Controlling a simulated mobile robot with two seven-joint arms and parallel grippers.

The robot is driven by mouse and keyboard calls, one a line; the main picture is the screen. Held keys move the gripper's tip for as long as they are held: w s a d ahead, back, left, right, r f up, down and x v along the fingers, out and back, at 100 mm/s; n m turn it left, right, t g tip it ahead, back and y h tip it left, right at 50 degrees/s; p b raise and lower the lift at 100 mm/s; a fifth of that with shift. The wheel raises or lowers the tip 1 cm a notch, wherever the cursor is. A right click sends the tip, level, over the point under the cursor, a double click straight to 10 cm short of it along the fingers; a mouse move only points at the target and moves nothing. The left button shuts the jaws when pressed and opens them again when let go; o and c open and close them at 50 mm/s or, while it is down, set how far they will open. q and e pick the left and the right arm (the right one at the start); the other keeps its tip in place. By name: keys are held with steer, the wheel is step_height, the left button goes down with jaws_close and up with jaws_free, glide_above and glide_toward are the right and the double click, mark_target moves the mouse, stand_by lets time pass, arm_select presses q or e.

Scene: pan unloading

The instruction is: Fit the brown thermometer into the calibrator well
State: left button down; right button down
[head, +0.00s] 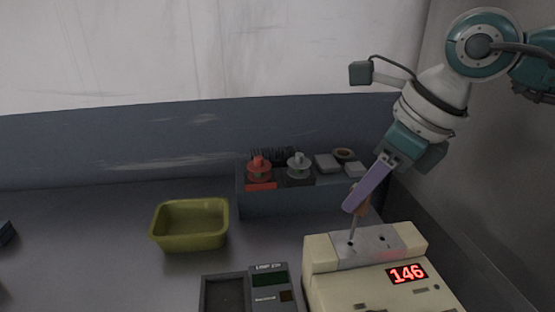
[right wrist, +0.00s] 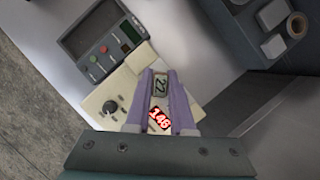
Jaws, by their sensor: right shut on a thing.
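My right gripper (head: 354,204) is shut on the brown thermometer (head: 363,201), just above the calibrator. The thermometer's thin metal probe points down, slightly tilted, and its tip meets the top plate at the left hole. I cannot tell how far in the tip is, if at all. The calibrator (head: 320,258) is a cream box with a grey metal top plate, a second dark hole (head: 381,238) to the right and a red display reading 146. In the right wrist view the thermometer's small screen (right wrist: 160,86) shows between the purple fingers (right wrist: 159,75). My left gripper is not in view.
A green tub (head: 190,243) stands on the table at the left. A dark grey instrument (head: 268,268) sits left of the calibrator. A grey rack (head: 280,203) with a red and a grey knobbed item stands behind. The table's left side is mostly clear.

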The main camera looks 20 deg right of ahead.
mark_target(359, 212)
steer(key=shift+f+b, duration=0.35)
steer(key=shift+f, duration=0.05)
stand_by(0.6)
steer(key=shift+f+b, duration=0.55)
steer(key=shift+f+b, duration=0.6)
steer(key=shift+f, duration=0.05)
stand_by(0.6)
steer(key=shift+f+b, duration=0.55)
steer(key=shift+f, duration=0.05)
steer(key=shift+f+b, duration=0.85)
steer(key=shift+f, duration=0.05)
stand_by(0.6)
steer(key=c, duration=0.7)
jaws_free()
